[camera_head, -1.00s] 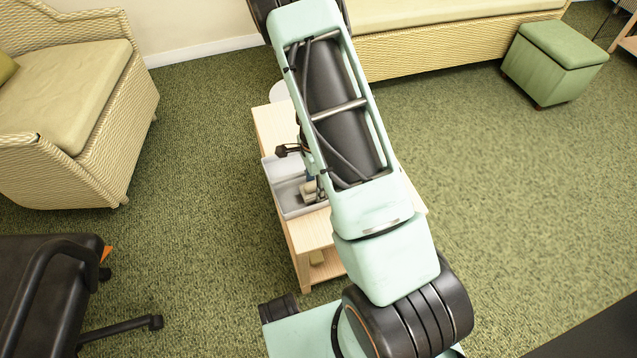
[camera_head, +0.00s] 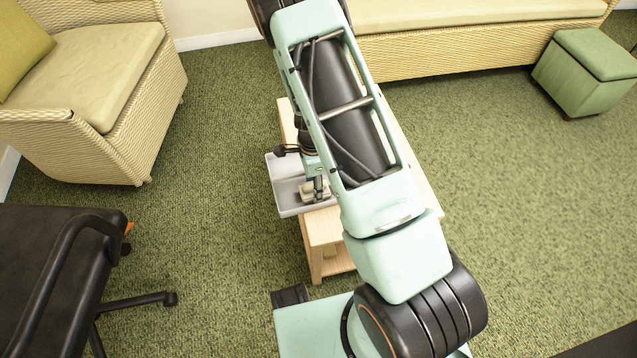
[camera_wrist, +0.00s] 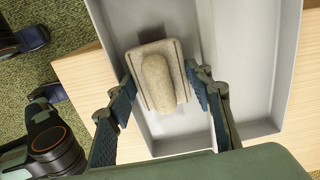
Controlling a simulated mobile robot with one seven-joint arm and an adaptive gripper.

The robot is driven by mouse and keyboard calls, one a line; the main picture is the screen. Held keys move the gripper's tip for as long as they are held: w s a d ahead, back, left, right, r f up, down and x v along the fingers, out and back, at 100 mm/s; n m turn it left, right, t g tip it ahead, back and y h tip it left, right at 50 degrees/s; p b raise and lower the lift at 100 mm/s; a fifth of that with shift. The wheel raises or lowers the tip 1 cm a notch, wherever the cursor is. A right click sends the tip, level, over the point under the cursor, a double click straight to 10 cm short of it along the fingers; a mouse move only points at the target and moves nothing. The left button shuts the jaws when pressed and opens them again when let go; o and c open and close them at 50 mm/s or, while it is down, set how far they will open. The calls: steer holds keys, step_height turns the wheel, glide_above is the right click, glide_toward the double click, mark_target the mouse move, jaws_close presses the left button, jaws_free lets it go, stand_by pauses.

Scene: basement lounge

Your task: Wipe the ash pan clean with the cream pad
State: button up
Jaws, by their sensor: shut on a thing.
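The ash pan (camera_head: 289,211) is a light grey, shallow, straight-sided tray on a small wooden table. In the wrist view its pale wall (camera_wrist: 288,62) and a raised divider show, with a bare floor right of the divider. The cream pad (camera_wrist: 157,50), a rectangular block with a rounded grip on top, lies over the pan's left part in that view. My gripper (camera_wrist: 159,82) is shut on the pad, one dark finger at each side. In the head view my arm hides part of the pan. Whether the pad touches the floor is unclear; no ash is distinct.
The wooden table (camera_head: 322,228) stands on green carpet, partly under my arm. The pan juts past its left edge. A wicker armchair (camera_head: 95,85) and a black chair (camera_head: 60,260) are at left, a sofa (camera_head: 450,45) behind, a green stool (camera_head: 590,75) at right. Carpet at right is clear.

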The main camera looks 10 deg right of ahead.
mark_target(302, 192)
steer(key=shift+s+a+f+p, duration=0.1)
steer(key=shift+a+p, duration=0.35)
steer(key=shift+a, duration=1.3)
steer(key=shift+w+d+b, duration=0.2)
steer(key=shift+d+b, duration=0.25)
steer(key=shift+d, duration=2.4)
steer(key=shift+w+d+b, duration=0.15)
steer(key=shift+d+b, duration=0.25)
steer(key=shift+d, duration=2.4)
step_height(302, 192, up, 9)
steer(key=p, duration=0.7)
steer(key=shift+a, duration=0.1)
